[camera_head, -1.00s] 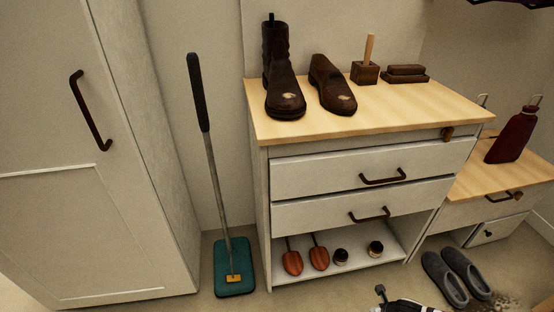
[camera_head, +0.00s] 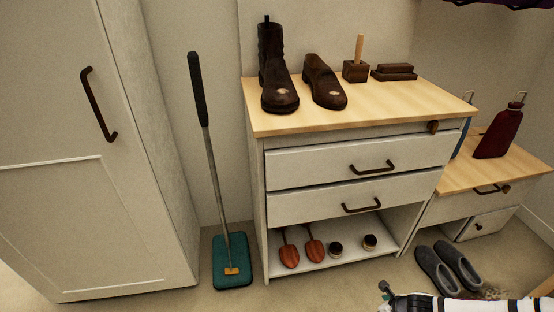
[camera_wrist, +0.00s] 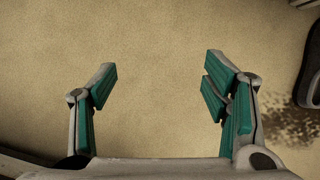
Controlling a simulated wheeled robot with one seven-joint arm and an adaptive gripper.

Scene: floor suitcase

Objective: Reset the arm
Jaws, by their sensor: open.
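My gripper (camera_wrist: 160,88) is open and empty in the wrist view, its green-padded fingers spread over bare beige floor. In the head view my arm shows at the bottom right, low in front of the cabinet. The gripper's fingers are mostly cut off or unclear there. A pair of grey slippers (camera_head: 450,267) lies on the floor near my arm; the edge of a dark shoe (camera_wrist: 310,85) shows at the right of the wrist view.
A white cabinet (camera_head: 360,170) bears a brown boot (camera_head: 275,75), a shoe (camera_head: 322,82) and brushes (camera_head: 394,72). A green-based floor mop (camera_head: 232,260) stands left of it, beside a tall wardrobe (camera_head: 80,200). A dark patch (camera_wrist: 290,125) marks the floor.

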